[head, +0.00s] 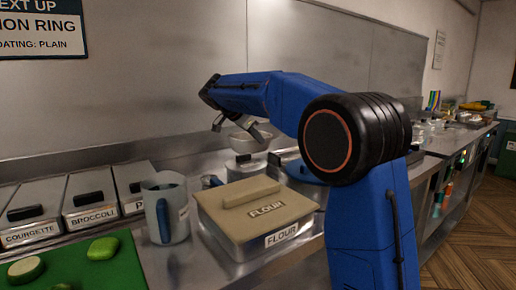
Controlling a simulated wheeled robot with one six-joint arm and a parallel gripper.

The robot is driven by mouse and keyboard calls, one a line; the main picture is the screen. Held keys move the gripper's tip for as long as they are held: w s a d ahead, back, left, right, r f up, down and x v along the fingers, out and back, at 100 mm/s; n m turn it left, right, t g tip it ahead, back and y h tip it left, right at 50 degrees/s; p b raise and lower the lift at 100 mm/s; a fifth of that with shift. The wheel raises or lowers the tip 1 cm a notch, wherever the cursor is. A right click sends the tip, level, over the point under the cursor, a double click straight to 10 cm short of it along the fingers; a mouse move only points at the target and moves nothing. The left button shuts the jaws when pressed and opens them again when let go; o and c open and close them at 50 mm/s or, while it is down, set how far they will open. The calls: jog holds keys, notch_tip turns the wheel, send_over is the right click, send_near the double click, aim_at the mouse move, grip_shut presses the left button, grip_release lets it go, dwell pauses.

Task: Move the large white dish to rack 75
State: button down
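A whitish round dish (249,145) shows in the head view just under my gripper, at the back of the counter. I cannot tell whether this is the large white dish. It appears above a small metal container, and I cannot tell whether it rests on it. My gripper (237,126) points down at the dish, its two fingers spread apart. One finger is left of the dish and the other overlaps it in the picture. I see no firm contact. No rack marked 75 is readable in this view.
A lidded flour box (222,226) and a grey jug (166,209) stand in front of the dish. Lidded bins, including broccoli (91,218), and a green board (112,270) with vegetables are at left. A steel wall (170,90) rises behind.

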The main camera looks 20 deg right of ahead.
jog(key=shift+r, duration=6.15)
jog(key=shift+f, duration=3.45)
